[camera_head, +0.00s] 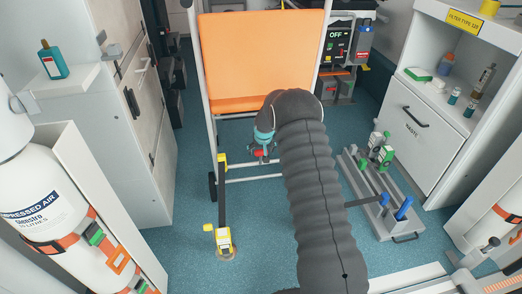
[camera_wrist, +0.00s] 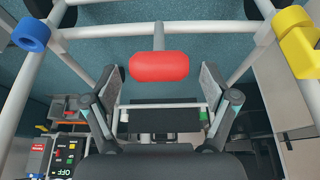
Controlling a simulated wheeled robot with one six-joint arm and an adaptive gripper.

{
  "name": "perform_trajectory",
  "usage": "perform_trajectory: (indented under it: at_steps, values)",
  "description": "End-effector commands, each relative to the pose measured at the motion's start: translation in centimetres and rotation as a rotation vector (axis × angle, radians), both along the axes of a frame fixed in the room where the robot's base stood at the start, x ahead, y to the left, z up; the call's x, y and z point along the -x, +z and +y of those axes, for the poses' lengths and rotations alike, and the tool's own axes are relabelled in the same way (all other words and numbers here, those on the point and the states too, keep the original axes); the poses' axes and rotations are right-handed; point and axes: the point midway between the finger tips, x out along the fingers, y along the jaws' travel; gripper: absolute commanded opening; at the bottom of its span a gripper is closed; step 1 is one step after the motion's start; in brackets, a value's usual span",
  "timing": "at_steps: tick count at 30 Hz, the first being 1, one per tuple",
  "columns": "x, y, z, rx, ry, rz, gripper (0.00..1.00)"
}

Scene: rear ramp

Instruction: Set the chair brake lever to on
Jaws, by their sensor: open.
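The chair (camera_head: 258,55) has an orange back and seat on a light metal tube frame. The brake lever's red rounded grip (camera_wrist: 160,67) sits on a short grey stem in the wrist view, and it shows small in the head view (camera_head: 260,153) below the seat. My gripper (camera_wrist: 160,82) is open, with one grey finger pad on each side of the red grip and a visible gap at both sides. In the head view my gripper (camera_head: 264,138) is low in front of the seat, partly hidden by my arm. The lever's setting cannot be read.
A yellow-buckled strap (camera_head: 223,240) runs from the frame to the floor at left. A floor rail (camera_head: 385,215) with blue and green handles lies at right. A panel reading OFF (camera_head: 337,38) stands behind the chair. White cabinets flank both sides.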

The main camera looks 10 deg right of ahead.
Motion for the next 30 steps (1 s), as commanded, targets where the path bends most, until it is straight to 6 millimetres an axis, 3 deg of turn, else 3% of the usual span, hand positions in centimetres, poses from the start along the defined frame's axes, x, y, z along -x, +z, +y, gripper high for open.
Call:
perform_trajectory:
  at_steps: [6,14,24,30]
  values:
    - [-0.42,-1.07,-0.03,0.0,0.0,0.0,0.85]
    - [-0.45,-1.08,-0.03,0.0,0.0,0.0,0.83]
    - [-0.43,-1.08,-0.03,0.0,0.0,0.0,0.0]
    - [-0.3,-1.19,0.5,0.0,0.006,-0.01,0.0]
